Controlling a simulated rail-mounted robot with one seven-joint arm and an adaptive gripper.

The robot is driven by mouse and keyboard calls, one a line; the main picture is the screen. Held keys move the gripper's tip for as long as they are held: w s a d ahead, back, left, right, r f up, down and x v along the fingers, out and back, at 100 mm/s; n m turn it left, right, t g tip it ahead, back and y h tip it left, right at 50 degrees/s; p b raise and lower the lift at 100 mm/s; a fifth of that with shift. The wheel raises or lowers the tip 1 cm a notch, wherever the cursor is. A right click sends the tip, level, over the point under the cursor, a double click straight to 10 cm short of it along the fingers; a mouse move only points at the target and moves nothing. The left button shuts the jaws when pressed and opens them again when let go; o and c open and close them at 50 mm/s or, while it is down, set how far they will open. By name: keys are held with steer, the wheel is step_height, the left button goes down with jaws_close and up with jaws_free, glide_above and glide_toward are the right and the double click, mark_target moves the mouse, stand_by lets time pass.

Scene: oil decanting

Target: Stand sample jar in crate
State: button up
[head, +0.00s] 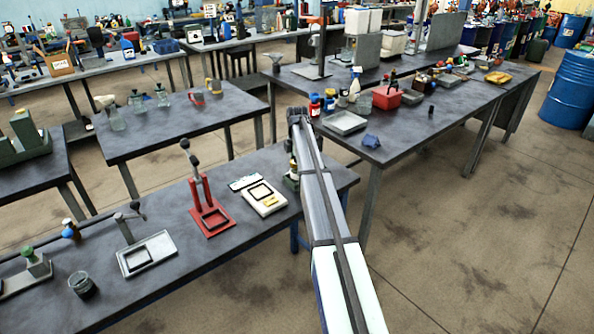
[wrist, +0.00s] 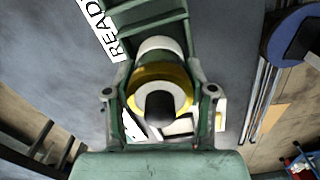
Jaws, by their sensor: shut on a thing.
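In the wrist view my gripper (wrist: 160,98) is shut on the sample jar (wrist: 172,76), one finger on each side. I look down on the jar's dark knob and white top, with a yellow band around them. A green slatted piece (wrist: 150,14), probably the crate, lies just beyond the jar at the top of the wrist view. The jar's base is hidden, so I cannot tell whether it touches the crate. A small green patch (head: 291,182) shows beside my arm at the near table's right end.
A white READY card (wrist: 98,28) lies left of the green piece; it also shows in the head view (head: 245,182). Left of my arm stand a white device (head: 275,204), a red press (head: 207,226) and a grey tray (head: 160,245).

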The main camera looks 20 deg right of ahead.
steer(key=shift+f, duration=1.1)
steer(key=shift+f, duration=0.1)
steer(key=o, duration=1.3)
step_height(320, 180, up, 12)
steer(key=shift+r+b, duration=0.15)
steer(key=shift+b, duration=1.05)
